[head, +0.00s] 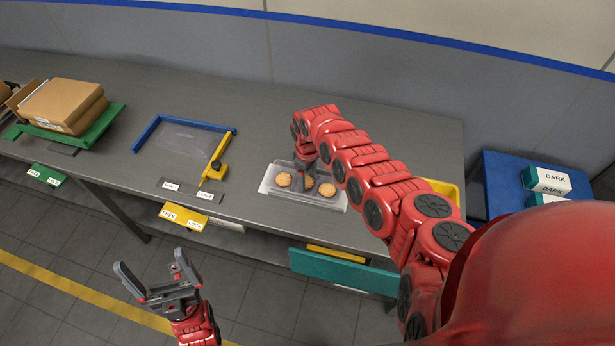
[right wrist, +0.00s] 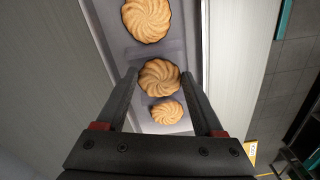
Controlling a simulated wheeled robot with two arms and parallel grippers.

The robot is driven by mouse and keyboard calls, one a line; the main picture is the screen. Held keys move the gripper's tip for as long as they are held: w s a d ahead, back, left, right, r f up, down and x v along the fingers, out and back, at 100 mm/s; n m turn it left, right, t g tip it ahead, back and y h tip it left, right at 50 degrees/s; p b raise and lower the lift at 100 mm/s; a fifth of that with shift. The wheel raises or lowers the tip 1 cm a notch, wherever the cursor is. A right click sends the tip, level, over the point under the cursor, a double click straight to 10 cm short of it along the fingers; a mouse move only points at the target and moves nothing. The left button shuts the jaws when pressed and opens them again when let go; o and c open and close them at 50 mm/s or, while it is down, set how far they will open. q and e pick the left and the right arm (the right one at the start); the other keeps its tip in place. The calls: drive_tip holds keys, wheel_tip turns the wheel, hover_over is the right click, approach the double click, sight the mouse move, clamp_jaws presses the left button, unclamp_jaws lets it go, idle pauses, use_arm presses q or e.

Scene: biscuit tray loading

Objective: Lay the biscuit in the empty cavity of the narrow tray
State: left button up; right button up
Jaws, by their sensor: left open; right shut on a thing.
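The narrow tray, pale and translucent, (head: 321,203) lies on the grey bench; its pale wall also shows in the right wrist view (right wrist: 193,30). My right gripper (head: 304,184) reaches down over its middle. In the right wrist view the right gripper (right wrist: 159,76) is shut on a round, swirled biscuit (right wrist: 160,79). One biscuit (right wrist: 147,19) lies in the tray on one side of it and another (right wrist: 167,113) on the other side. Whether the held biscuit touches the tray floor I cannot tell. My left gripper (head: 150,266) is open and empty, in front of the bench.
A blue frame (head: 150,131) with a yellow clamp (head: 216,165) is left of the tray. Cardboard boxes (head: 62,103) sit on a green tray (head: 103,124) at far left. A yellow bin (head: 446,188) is partly behind my right arm. Boxes marked DARK (head: 546,180) stand at right.

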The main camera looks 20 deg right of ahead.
sight(308, 181)
drive_tip(key=shift+f, duration=0.6)
drive_tip(key=shift+f+b, duration=0.15)
drive_tip(key=shift+b, duration=0.25)
drive_tip(key=o, duration=0.5)
drive_tip(key=shift+r+p, duration=2.2)
drive_tip(key=shift+r, duration=0.1)
